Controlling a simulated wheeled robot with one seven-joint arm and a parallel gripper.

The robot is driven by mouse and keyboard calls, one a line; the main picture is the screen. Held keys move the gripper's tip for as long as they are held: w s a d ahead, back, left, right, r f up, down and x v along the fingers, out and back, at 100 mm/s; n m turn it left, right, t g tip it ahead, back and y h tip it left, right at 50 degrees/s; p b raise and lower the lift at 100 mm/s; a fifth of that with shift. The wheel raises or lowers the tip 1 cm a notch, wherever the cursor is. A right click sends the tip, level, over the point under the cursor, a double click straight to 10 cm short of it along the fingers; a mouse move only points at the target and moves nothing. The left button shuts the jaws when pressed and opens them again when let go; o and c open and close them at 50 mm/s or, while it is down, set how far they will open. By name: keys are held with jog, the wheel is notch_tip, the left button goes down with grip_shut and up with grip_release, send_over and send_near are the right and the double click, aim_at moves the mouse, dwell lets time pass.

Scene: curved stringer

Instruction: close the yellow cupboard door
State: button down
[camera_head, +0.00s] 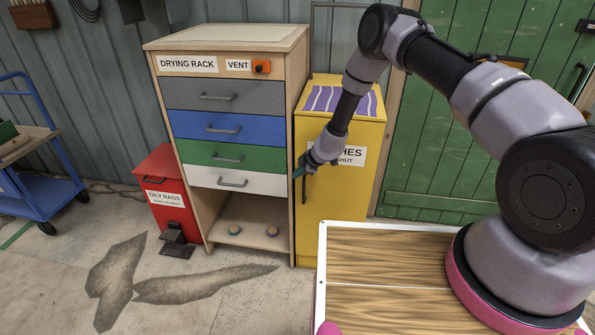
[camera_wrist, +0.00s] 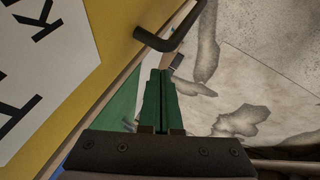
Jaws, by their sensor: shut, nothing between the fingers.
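The yellow cupboard (camera_head: 340,215) stands right of the drying rack. Its door (camera_head: 338,235) looks flush or nearly flush with the front; I cannot tell whether a small gap remains. The dark bar handle (camera_head: 304,191) is near the door's left edge, and it also shows at the top of the wrist view (camera_wrist: 168,38). My gripper (camera_head: 298,172) is at the door's left edge near the handle, its green fingers shut and empty. In the wrist view the fingertips (camera_wrist: 160,72) point past the door edge, below the handle. The arm covers part of the white door label (camera_head: 352,156).
The drying rack (camera_head: 226,125) with its coloured drawers stands close on the left. A red oily rags bin (camera_head: 166,195) is left of it. The wooden-topped surface (camera_head: 385,265) lies at front right. Cracked floor (camera_head: 240,300) is open in front of the rack.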

jog(key=s+d+r, duration=0.3)
jog(key=s+r, duration=0.3)
jog(key=r, duration=0.2)
jog(key=w+d+r+n+y, duration=0.15)
jog(key=r+n, duration=0.35)
jog(key=r, duration=0.5)
jog(key=w+r+n+y, duration=0.15)
jog(key=r+n, duration=0.35)
jog(key=r, duration=0.5)
jog(key=s+d+r+n, duration=0.3)
jog(key=r+n, duration=0.3)
jog(key=r, duration=0.3)
jog(key=s+d+r+n, duration=0.2)
jog(key=r+n, duration=0.4)
jog(key=r, duration=0.3)
jog(key=s+d+r+n+t+h, duration=0.1)
jog(key=s+d+r+n+h, duration=0.1)
jog(key=s+d+r+n, duration=1)
jog(key=s+d+r+n+t+h, duration=0.1)
jog(key=s+d+n+h, duration=0.4)
jog(key=s+d+n, duration=0.6)
jog(key=s+n+t, duration=0.1)
jog(key=s+n, duration=0.2)
jog(key=s, duration=0.1)
jog(key=shift+r, duration=0.4)
